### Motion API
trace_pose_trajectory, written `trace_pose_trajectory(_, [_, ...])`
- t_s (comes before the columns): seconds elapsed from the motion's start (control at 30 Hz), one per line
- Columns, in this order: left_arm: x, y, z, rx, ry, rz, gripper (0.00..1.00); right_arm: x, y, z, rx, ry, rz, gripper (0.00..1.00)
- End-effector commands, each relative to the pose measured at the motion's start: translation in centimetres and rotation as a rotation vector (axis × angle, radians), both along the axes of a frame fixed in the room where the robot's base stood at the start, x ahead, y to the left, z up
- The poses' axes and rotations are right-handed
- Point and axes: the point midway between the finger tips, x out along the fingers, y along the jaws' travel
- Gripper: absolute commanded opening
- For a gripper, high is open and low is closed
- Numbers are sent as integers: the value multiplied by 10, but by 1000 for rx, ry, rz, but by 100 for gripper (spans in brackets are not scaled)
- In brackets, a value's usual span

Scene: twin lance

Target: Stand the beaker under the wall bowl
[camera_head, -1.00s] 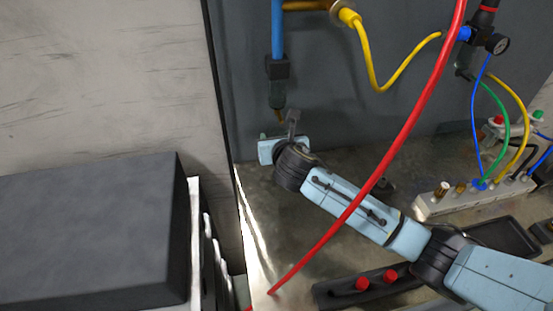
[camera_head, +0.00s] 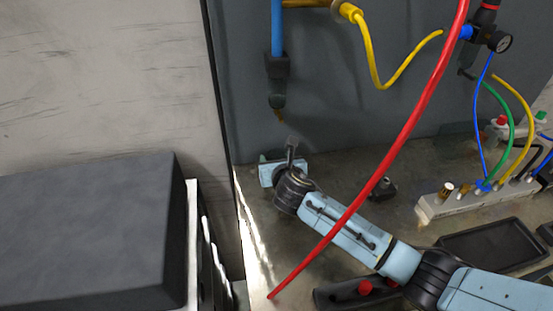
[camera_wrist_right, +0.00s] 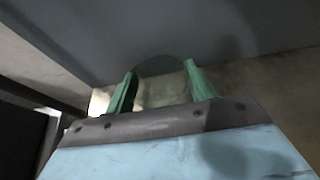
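What looks like the wall bowl (camera_head: 278,101) hangs at the end of a blue pipe, a dark body with a brass tip below it. My right gripper (camera_head: 291,150) is below this tip, low over the bench and near the wall. In the right wrist view its two green fingers (camera_wrist_right: 160,85) stand apart on either side of a see-through, round-topped thing, which looks like the beaker (camera_wrist_right: 161,67). The fingers appear to touch its sides. I cannot make out the beaker in the head view, nor whether its base touches the bench. My left gripper is not in view.
A red hose (camera_head: 400,145) crosses in front of my right arm. A manifold (camera_head: 455,200) with coloured tubes, a dark tray (camera_head: 490,246) and a small dark part (camera_head: 383,188) are on the bench at right. A large dark box (camera_head: 85,235) stands at left.

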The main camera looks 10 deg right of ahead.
Motion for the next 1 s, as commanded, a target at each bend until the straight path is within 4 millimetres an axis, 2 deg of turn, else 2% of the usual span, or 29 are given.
trace_pose_trajectory(0.03, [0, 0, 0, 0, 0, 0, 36, 0, 0, 0, 0, 0, 0, 61])
trace_pose_trajectory(0.1, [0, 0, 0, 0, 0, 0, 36, 0, 0, 0, 0, 0, 0, 70])
trace_pose_trajectory(0.47, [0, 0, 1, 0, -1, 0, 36, -1, 0, 4, 0, 0, -1, 70])
trace_pose_trajectory(0.67, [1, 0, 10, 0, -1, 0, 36, -24, 0, 14, -1, 0, 0, 70])
trace_pose_trajectory(1.0, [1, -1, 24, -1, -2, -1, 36, -85, 0, 39, 0, 1, 1, 70])
